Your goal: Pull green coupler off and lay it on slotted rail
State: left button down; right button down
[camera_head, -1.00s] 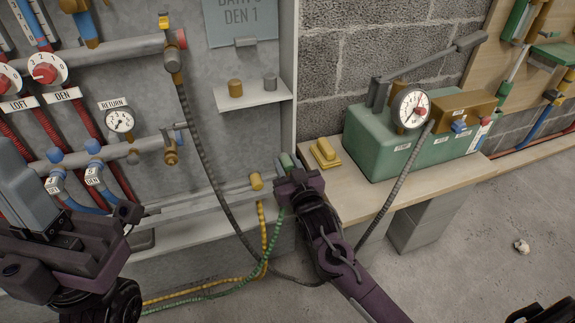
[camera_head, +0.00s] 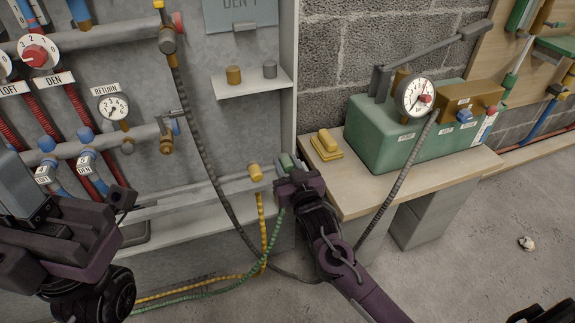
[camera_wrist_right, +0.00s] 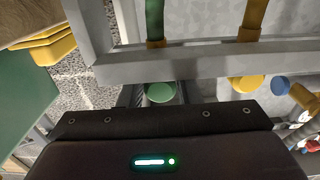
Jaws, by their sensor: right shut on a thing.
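The green coupler (camera_head: 286,161) is at the tip of my right gripper (camera_head: 291,172), which is shut on it. In the right wrist view its round green end (camera_wrist_right: 159,93) shows between the fingers, close to the grey slotted rail (camera_wrist_right: 205,65). In the head view the rail (camera_head: 200,200) runs along the wall bench to the left of the gripper. I cannot tell whether the coupler touches the rail. A green hose (camera_wrist_right: 155,22) shows beyond the rail. My left gripper (camera_head: 122,203) is at the left, apart from these; its jaw opening is unclear.
A yellow coupler (camera_head: 254,173) with a hanging yellow hose is on the rail, left of the green one. A grey hose (camera_head: 200,150) loops below. A green pump box (camera_head: 385,135) and yellow block (camera_head: 326,143) stand on the wooden bench (camera_head: 375,198). Floor at right is mostly open.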

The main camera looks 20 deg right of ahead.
jog(key=shift+r+p, duration=0.1)
jog(key=shift+p, duration=0.65)
dwell(0.8)
dwell(0.7)
jog(key=shift+f, duration=0.3)
jog(key=c, duration=1.3)
grip_release()
jog(key=o, duration=0.6)
jog(key=shift+o, duration=0.2)
jog(key=shift+s, duration=0.1)
